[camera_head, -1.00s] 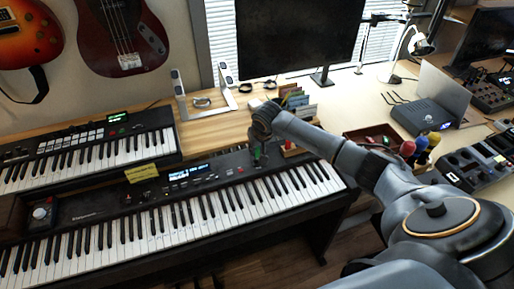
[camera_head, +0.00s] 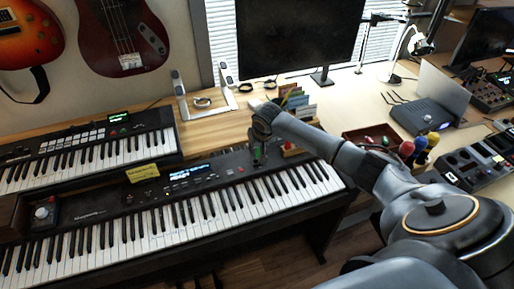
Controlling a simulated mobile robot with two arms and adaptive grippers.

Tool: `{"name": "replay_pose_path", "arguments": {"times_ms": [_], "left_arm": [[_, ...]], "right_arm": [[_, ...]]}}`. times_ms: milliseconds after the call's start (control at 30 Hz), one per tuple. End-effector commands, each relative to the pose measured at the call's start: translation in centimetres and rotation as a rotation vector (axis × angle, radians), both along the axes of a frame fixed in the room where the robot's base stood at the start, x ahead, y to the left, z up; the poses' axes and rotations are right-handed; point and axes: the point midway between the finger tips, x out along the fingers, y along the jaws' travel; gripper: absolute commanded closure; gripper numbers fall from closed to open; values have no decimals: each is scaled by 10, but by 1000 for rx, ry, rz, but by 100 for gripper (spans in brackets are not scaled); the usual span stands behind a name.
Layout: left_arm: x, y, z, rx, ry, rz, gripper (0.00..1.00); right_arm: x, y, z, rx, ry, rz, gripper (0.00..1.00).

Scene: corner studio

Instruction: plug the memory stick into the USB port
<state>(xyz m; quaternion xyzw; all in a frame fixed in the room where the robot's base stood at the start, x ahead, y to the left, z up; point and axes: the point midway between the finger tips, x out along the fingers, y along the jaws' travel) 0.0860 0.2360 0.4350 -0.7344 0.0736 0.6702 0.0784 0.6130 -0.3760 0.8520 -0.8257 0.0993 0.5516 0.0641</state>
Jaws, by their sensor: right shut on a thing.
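My right gripper (camera_head: 257,155) points down over the back right part of the large lower keyboard (camera_head: 176,187), below my bent wrist. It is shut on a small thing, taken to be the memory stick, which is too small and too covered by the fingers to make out. I cannot tell whether it touches the keyboard. The USB port cannot be made out in this view. My left gripper is out of view.
A smaller keyboard (camera_head: 88,150) stands at the left. A rack of cards (camera_head: 297,103) is just behind my wrist, and a red-brown tray (camera_head: 372,137) lies right of it. A monitor (camera_head: 297,36) stands at the back. The desk right of it has clear patches.

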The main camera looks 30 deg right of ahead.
Motion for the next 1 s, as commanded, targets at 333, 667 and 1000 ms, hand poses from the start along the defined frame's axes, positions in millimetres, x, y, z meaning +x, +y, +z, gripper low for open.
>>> {"name": "replay_pose_path", "arguments": {"times_ms": [333, 667, 1000], "left_arm": [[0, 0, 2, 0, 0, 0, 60], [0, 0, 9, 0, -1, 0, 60], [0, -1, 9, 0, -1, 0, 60]], "right_arm": [[0, 0, 1, 0, 0, 0, 96], [0, 0, 1, -1, 0, 1, 96], [0, 0, 0, 0, 0, 0, 96]]}}
